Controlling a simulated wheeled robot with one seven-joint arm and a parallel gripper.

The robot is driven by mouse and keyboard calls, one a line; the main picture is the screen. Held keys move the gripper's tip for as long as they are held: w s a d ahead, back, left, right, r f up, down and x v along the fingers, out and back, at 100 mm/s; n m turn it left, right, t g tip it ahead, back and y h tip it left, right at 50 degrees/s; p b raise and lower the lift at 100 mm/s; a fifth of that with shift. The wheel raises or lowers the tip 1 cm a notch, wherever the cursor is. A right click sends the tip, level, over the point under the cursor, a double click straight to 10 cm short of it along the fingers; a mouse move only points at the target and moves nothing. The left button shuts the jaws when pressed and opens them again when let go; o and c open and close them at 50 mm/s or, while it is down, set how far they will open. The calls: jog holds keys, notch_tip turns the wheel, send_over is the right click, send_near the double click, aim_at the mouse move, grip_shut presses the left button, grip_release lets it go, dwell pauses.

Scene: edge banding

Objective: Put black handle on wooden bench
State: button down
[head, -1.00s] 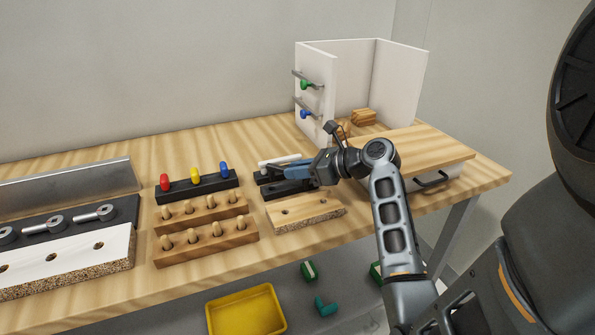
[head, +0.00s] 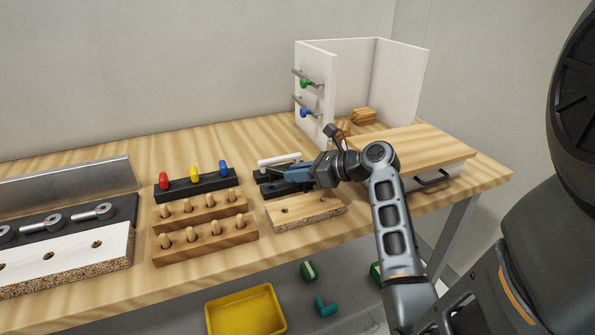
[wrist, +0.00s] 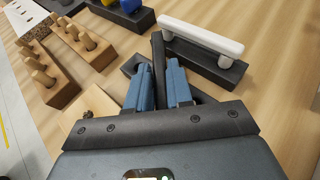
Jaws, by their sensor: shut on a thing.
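The black handle (wrist: 157,50) shows in the wrist view as a dark bar between the two blue fingers of my gripper (wrist: 159,85). My gripper is shut on it. In the head view my gripper (head: 287,176) is low over the bench beside the dark holders, and the handle is hard to tell from them. The wooden bench (head: 110,295) is the light striped top under everything. A dark holder (wrist: 200,60) with a white handle (wrist: 203,38) on it stands just beyond the fingers. Another dark holder lies under my fingers, partly hidden by them.
A drilled wooden board (head: 300,212) lies just in front of my gripper. Pegged wooden blocks (head: 205,243) and a black rack (head: 195,186) with coloured knobs stand to its left. A white cabinet (head: 316,90) stands behind. Bare bench shows right of the white handle in the wrist view.

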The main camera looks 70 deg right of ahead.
jog(key=shift+f, duration=0.15)
jog(key=c, duration=0.9)
grip_release()
jog(key=shift+c, duration=0.2)
jog(key=shift+s, duration=0.1)
jog(key=v, duration=0.7)
jog(key=shift+s, duration=0.3)
jog(key=shift+a, duration=0.1)
